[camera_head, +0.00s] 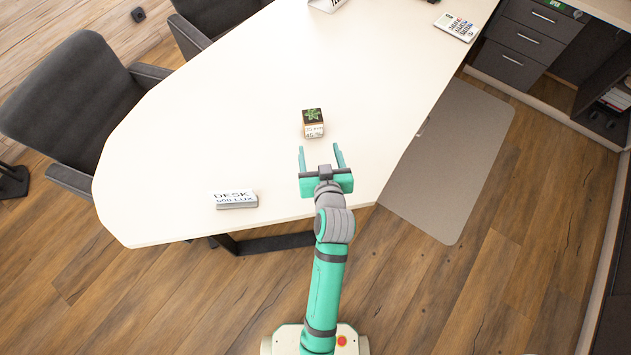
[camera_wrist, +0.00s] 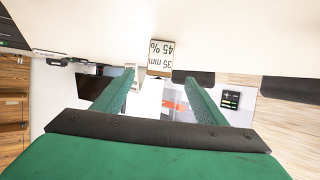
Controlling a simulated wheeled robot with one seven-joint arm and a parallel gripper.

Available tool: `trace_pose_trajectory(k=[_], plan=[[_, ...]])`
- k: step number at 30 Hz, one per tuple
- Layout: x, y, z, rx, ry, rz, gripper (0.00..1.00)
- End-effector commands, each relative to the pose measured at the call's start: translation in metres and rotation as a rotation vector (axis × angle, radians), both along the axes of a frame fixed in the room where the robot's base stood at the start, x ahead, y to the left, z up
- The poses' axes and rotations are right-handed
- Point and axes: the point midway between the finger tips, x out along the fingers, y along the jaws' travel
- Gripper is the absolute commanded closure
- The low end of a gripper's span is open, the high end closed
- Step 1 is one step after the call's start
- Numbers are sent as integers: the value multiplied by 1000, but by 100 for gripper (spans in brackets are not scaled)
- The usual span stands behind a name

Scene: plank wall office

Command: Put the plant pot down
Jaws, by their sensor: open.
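The plant pot (camera_head: 313,129) is a small box-shaped pot with a green plant on top and a printed white label. My gripper (camera_head: 321,152) is open and empty. Its two green fingers point at the pot, with a small gap between the fingertips and the pot. In the wrist view the gripper (camera_wrist: 160,88) shows its fingers spread apart with nothing between them.
A small block labelled "DESK 500 LUX" (camera_head: 236,200) lies on the table left of my gripper. A calculator-like card (camera_head: 456,26) lies at the far right of the table. A dark chair (camera_head: 80,105) stands at the left. Much of the tabletop is clear.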

Motion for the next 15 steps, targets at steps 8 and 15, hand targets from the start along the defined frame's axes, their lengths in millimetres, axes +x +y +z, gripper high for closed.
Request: trace_pose_trajectory(k=[8, 15], plan=[[-91, 7, -40, 17, -14, -85, 35], [-171, 6, -47, 13, -44, -139, 35]])
